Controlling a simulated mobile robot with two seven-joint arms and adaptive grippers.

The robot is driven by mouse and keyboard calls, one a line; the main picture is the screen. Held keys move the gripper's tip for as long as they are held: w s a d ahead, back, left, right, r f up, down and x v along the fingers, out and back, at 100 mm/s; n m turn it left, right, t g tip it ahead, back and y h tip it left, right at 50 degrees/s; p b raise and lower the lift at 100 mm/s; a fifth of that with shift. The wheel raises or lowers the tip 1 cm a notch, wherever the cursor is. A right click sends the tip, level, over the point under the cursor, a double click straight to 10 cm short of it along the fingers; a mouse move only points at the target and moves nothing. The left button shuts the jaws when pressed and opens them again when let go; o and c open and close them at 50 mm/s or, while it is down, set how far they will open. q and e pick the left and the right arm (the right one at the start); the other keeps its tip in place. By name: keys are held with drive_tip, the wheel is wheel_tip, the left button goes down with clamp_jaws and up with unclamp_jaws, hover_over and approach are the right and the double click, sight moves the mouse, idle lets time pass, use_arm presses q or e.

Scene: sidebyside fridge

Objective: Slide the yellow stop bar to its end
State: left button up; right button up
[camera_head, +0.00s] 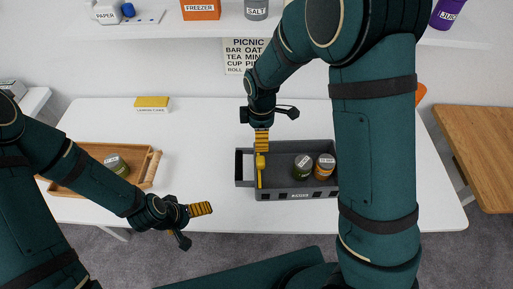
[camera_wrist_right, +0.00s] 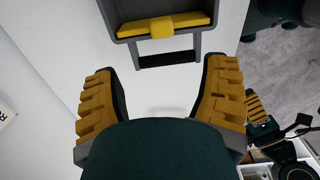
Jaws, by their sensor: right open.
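The yellow stop bar (camera_head: 260,176) stands across the left end of the grey crate (camera_head: 299,195). In the right wrist view the bar (camera_wrist_right: 165,26) has a raised yellow knob at its middle. My right gripper (camera_head: 278,131) is open and empty, above the crate's back left corner. In its own wrist view, its fingers (camera_wrist_right: 161,103) are spread apart, with the bar and the crate's end handle (camera_wrist_right: 167,60) beyond them and no contact seen. In the head view one finger hides the bar's far end. My left gripper (camera_head: 194,226) is open and empty near the table's front edge.
A wooden tray (camera_head: 148,168) with a jar is at left. A yellow box (camera_head: 152,102) lies at the back. The table's middle is clear.

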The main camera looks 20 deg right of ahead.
sight(261, 159)
drive_tip(key=f, duration=0.7)
drive_tip(key=f+b, duration=0.1)
drive_tip(key=f, duration=0.5)
drive_tip(key=shift+s+f, duration=0.2)
drive_tip(key=shift+f, duration=0.2)
clamp_jaws()
